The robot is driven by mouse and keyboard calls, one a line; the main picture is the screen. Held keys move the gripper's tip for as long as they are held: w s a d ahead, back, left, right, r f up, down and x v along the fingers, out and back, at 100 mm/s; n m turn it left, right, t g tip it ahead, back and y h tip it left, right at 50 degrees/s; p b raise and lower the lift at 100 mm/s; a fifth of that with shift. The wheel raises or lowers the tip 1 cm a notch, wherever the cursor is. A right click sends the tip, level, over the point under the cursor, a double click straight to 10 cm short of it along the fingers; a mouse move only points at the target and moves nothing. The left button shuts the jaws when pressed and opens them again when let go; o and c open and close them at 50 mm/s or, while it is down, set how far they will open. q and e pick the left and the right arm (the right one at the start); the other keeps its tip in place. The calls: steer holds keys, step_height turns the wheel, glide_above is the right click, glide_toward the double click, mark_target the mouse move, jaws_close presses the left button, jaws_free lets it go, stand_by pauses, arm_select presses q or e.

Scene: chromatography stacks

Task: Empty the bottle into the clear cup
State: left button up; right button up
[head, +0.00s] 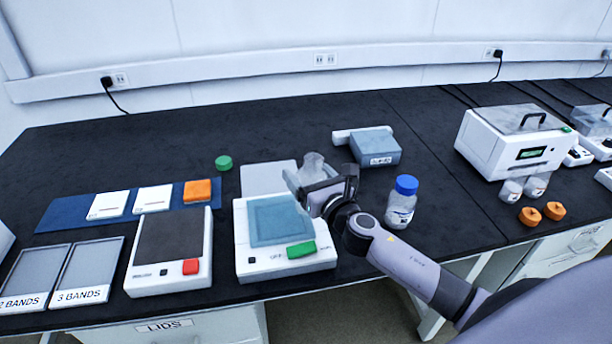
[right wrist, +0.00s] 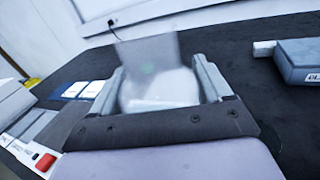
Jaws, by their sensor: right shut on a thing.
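My right gripper (head: 318,190) is shut on a clear, colourless bottle (head: 314,164), which it holds above the back right of a white device with a green switch. In the right wrist view the bottle (right wrist: 160,88) sits between the two fingers (right wrist: 163,85), blurred and see-through; its contents and exact tilt are hard to tell. A pale blue, see-through square vessel (head: 281,222) sits on the white device, in front and to the left of the gripper; I cannot tell whether it is the clear cup. A loose green cap (head: 223,162) lies on the bench. My left gripper is not in view.
A blue-capped bottle (head: 402,203) stands right of my gripper. A grey-blue box (head: 375,147) is behind. Left are a red-buttoned device (head: 173,250) and a blue mat (head: 65,215). Clear jars (head: 511,191), orange caps (head: 530,216) and a white machine (head: 490,150) are right.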

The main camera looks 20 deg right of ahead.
steer(key=m, duration=0.1)
steer(key=d+m+b, duration=0.1)
steer(key=m, duration=0.1)
steer(key=shift+d+r, duration=0.15)
steer(key=shift+d, duration=0.1)
steer(key=shift+r, duration=0.15)
steer(key=shift+d, duration=0.1)
steer(key=shift+d+m, duration=0.25)
steer(key=shift+m, duration=0.45)
steer(key=shift+a+m, duration=0.1)
steer(key=shift+m, duration=0.5)
